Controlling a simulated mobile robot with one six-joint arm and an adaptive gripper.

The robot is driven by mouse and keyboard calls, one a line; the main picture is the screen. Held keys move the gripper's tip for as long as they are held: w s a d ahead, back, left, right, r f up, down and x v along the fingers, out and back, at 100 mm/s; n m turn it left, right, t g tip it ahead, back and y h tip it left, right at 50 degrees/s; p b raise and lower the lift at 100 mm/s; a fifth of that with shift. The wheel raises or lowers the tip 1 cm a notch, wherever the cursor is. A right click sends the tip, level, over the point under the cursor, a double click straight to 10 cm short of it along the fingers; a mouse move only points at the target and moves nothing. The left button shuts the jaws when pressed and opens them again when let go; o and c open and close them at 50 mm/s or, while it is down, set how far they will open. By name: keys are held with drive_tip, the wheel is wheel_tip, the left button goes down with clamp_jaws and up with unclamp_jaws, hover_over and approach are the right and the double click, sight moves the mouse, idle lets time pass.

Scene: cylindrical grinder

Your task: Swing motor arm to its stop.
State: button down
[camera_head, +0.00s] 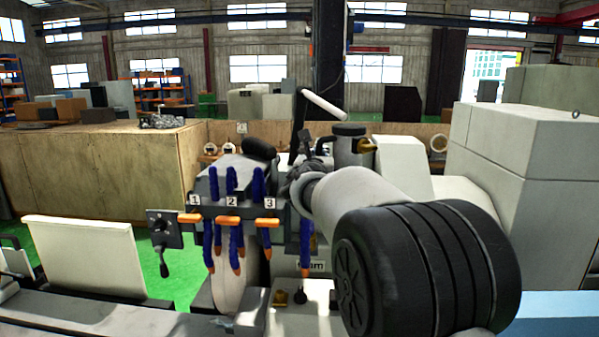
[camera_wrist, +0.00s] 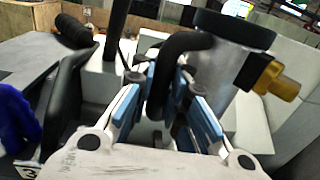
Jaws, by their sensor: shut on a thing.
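The motor on the grinder is a grey upright cylinder (camera_wrist: 228,68) with a black cap and a brass fitting. It also shows in the head view (camera_head: 348,152), just beyond my gripper. A black bent bar (camera_wrist: 178,48), apparently the motor arm's handle, curves down beside the cylinder. My gripper (camera_wrist: 172,92) has its two blue-padded fingers on either side of this bar and is shut on it. In the head view my gripper (camera_head: 302,172) is small and partly hidden by my own arm. The arm's stop cannot be made out.
Blue coolant hoses (camera_head: 232,182) with orange taps and labels 1, 2 and 3 hang left of my gripper, over the pale grinding wheel (camera_head: 236,278). A black rounded part (camera_wrist: 74,30) stands left of the fingers. Large grey cabinets (camera_head: 530,150) stand to the right.

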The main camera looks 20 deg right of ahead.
drive_tip(key=shift+d+f+b, duration=0.2)
drive_tip(key=shift+d+b, duration=0.25)
drive_tip(key=shift+d, duration=0.8)
drive_tip(key=c, duration=1.6)
unclamp_jaws()
drive_tip(key=shift+s+d+r, duration=0.1)
drive_tip(key=shift+s+r, duration=0.05)
drive_tip(key=shift+s, duration=0.05)
drive_tip(key=shift+s+a, duration=0.15)
drive_tip(key=shift+a, duration=0.05)
drive_tip(key=v, duration=1.1)
drive_tip(key=shift+s+a, duration=0.2)
drive_tip(key=shift+s, duration=0.1)
